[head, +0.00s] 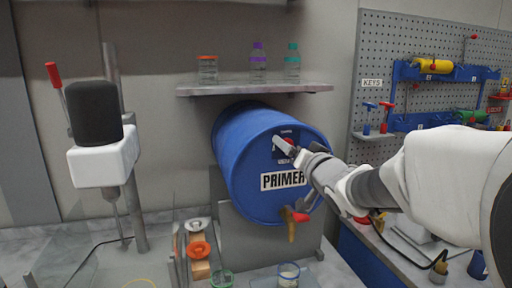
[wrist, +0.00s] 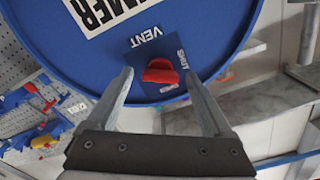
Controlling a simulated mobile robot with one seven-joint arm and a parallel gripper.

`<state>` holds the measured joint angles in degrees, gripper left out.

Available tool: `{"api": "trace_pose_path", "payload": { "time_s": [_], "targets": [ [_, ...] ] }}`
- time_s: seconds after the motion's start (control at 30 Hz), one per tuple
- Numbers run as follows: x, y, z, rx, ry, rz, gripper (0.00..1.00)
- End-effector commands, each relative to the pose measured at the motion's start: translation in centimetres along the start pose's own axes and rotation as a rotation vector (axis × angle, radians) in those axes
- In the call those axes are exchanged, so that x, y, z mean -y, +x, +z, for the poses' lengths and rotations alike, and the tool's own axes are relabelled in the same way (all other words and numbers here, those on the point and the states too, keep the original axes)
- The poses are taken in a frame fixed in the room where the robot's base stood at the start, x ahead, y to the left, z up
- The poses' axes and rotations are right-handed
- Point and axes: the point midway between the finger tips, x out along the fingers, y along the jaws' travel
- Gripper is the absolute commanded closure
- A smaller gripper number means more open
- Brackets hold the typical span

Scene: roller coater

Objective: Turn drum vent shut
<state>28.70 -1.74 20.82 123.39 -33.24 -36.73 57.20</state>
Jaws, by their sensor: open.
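The blue drum (head: 240,160), labelled PRIMER, lies on its side with its round end facing out. Its red vent knob (wrist: 160,71) sits on a dark blue plate (wrist: 150,50) marked VENT, with SHUT at the right in the wrist view; smaller lettering below is hard to read. The knob's wide side runs roughly across the wrist view. My gripper (wrist: 159,76) is open, one finger on each side of the knob, with gaps showing. In the head view my gripper (head: 287,148) is at the vent plate, partly covering it; whether it touches the knob cannot be told.
A red-handled tap (head: 298,216) sticks out low on the drum. A shelf (head: 250,89) with several bottles hangs above. A mixer (head: 103,150) stands at left. A pegboard (head: 430,50) with tools is at right. Small jars stand on the bench below.

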Motion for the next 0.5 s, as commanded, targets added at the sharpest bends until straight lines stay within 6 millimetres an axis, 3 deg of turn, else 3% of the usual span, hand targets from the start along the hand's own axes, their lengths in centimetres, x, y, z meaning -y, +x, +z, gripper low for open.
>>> {"api": "trace_pose_path", "payload": {
  "time_s": [0.13,0.5],
  "targets": [
    [0.01,0.00,-0.01,0.000,0.000,0.000,0.15],
    [0.01,0.00,-0.01,0.000,0.000,0.000,0.82]
  ]
}}
